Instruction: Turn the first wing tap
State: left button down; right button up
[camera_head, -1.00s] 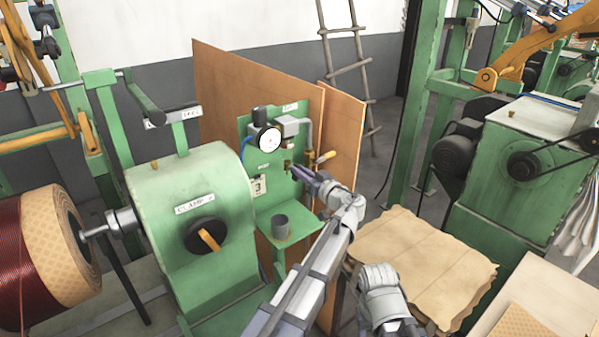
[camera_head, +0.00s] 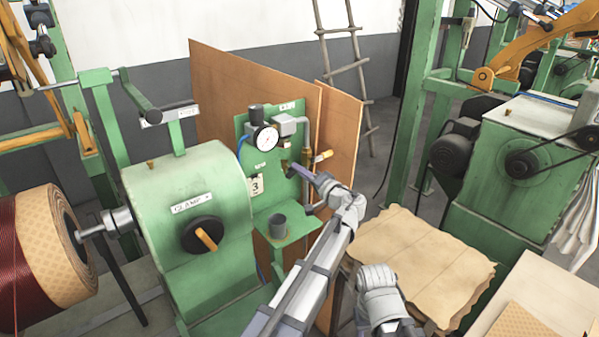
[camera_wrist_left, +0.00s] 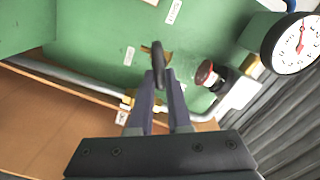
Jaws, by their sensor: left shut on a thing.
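A small dark wing tap (camera_wrist_left: 157,55) with a brass body stands on a green panel (camera_wrist_left: 95,40) in the left wrist view. My left gripper (camera_wrist_left: 160,80) is shut on the tap's dark handle, which rises from between the fingertips. In the head view my left gripper (camera_head: 297,170) reaches the green panel (camera_head: 243,130) below the gauge. The tap itself is too small there and partly covered by the fingers. My right gripper does not show clearly enough to name.
A grey cup (camera_head: 278,226) stands on the shelf below. The green clamp machine (camera_head: 170,190) is at left, a paper-covered stack (camera_head: 425,260) at right.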

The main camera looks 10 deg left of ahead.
pick_arm(q)
jog(key=m, duration=0.5)
jog(key=shift+f+b, duration=0.3)
jog(key=shift+f, duration=0.05)
jog(key=shift+m, duration=0.4)
jog(key=c, duration=0.9)
grip_release()
jog(key=shift+o, duration=0.2)
jog(key=shift+d, duration=0.1)
